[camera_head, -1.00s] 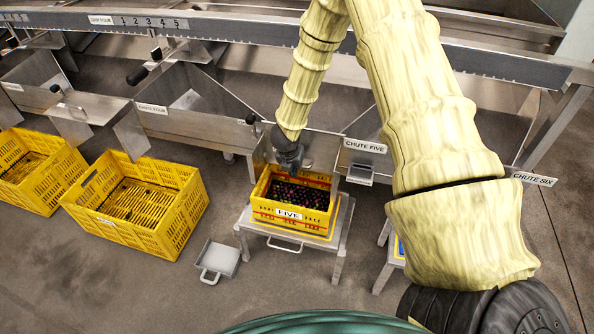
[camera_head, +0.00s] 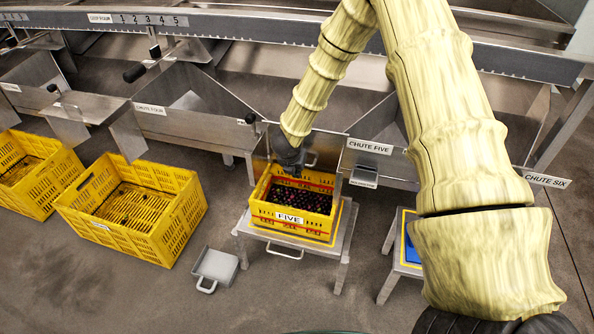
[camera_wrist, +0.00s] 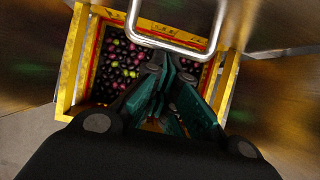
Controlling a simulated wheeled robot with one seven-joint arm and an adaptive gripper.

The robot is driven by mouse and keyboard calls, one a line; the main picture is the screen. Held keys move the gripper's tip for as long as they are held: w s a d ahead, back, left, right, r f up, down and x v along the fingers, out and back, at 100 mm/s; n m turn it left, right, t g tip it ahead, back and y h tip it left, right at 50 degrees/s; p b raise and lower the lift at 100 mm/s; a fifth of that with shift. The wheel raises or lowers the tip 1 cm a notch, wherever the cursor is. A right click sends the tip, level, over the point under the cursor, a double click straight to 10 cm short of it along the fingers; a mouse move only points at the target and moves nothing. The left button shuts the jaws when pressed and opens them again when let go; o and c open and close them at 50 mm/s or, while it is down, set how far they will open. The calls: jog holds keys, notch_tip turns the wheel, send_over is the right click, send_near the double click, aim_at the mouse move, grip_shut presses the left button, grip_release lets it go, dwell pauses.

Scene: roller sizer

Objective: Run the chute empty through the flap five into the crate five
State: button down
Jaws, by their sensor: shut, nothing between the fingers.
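Crate five (camera_head: 290,219), yellow with a FIVE label, stands on a small metal stand under chute five (camera_head: 364,131). It holds many dark and some green round fruits (camera_wrist: 125,62). Flap five, a metal plate with a bar handle (camera_wrist: 176,42), is at the chute mouth above the crate; my arm partly hides it in the head view. My gripper (camera_head: 294,165) is shut and empty, pointing down over the back of the crate, beside the handle. The wrist view shows its fingers (camera_wrist: 168,62) together just below the handle bar; I cannot tell whether they touch it.
Two other yellow crates (camera_head: 128,213) stand on the floor at left. A grey scoop-like pan (camera_head: 215,267) lies on the floor left of the stand. Another stand (camera_head: 405,255) is at right, under my arm. Front floor is clear.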

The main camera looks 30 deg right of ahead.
jog(key=shift+w+r, duration=0.1)
jog(key=s+a+r, duration=0.7)
jog(key=r, duration=0.2)
jog(key=s+a+f+n+y, duration=0.1)
jog(key=s+a+f+n, duration=0.2)
jog(key=s+f+n, duration=1.75)
jog(key=s+a+f+n+g+y, duration=0.1)
jog(key=s+a+f+n+g, duration=0.15)
jog(key=s+n, duration=0.8)
jog(key=s+a+f+n+g+y, duration=0.1)
jog(key=s+a+f+n+y, duration=0.15)
jog(key=s+n, duration=0.75)
notch_tip(320, 180, up, 14)
jog(key=w+n+p, duration=0.2)
jog(key=n+p, duration=0.1)
jog(key=p, duration=1.1)
jog(key=shift+w+a+r+n+h, duration=0.25)
jog(key=shift+a+n+h, duration=0.05)
jog(key=shift+a+h, duration=0.05)
